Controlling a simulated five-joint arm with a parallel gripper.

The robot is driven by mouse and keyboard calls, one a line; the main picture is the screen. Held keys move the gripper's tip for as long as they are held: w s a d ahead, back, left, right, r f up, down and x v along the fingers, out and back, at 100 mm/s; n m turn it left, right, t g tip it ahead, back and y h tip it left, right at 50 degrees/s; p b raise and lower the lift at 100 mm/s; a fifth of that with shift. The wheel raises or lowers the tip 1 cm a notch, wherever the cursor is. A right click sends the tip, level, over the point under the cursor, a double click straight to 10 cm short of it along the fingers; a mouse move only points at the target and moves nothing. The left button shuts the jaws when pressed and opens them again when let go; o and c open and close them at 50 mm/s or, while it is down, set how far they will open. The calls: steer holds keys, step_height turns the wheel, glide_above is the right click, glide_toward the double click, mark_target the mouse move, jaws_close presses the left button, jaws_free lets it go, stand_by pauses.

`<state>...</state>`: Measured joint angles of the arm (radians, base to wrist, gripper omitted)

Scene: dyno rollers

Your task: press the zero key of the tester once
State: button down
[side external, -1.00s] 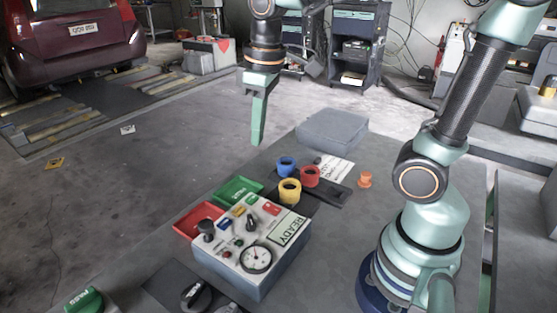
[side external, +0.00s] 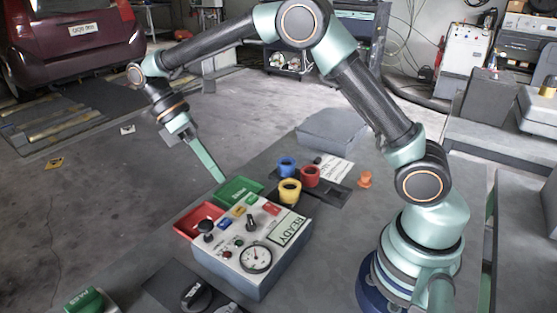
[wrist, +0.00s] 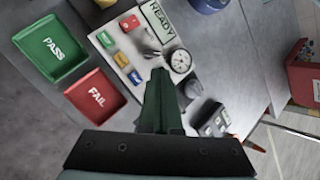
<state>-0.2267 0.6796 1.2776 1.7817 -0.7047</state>
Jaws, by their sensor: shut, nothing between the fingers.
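The tester (side external: 250,268) is a pale box on the table with a READY display (side external: 288,231), a round dial (side external: 256,258), knobs, and small coloured keys and buttons. Its key lettering is too small to read, so I cannot tell which is the zero key. The tester also shows in the wrist view (wrist: 145,47), with a dial (wrist: 180,61) and coloured keys along its left edge. My gripper (side external: 221,180) is shut and empty, tilted, in the air near the green tray in the side view. In the wrist view its fingers (wrist: 159,75) hide part of the panel.
A green PASS tray (wrist: 52,47) and a red FAIL tray (wrist: 96,97) lie beside the tester. Blue (side external: 287,164), red (side external: 310,175) and yellow (side external: 289,192) cups stand behind it. A dark handled object (side external: 195,294) lies in front. A grey block (side external: 332,128) is at the back.

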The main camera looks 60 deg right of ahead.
mark_target(221, 223)
steer(key=shift+a+f+n+g, duration=0.25)
steer(key=shift+f+n+g, duration=0.05)
steer(key=shift+f, duration=0.2)
steer(key=shift+f, duration=4.4)
steer(key=shift+f, duration=0.15)
steer(key=shift+f, duration=0.25)
steer(key=shift+f, duration=0.4)
steer(key=shift+r, duration=0.85)
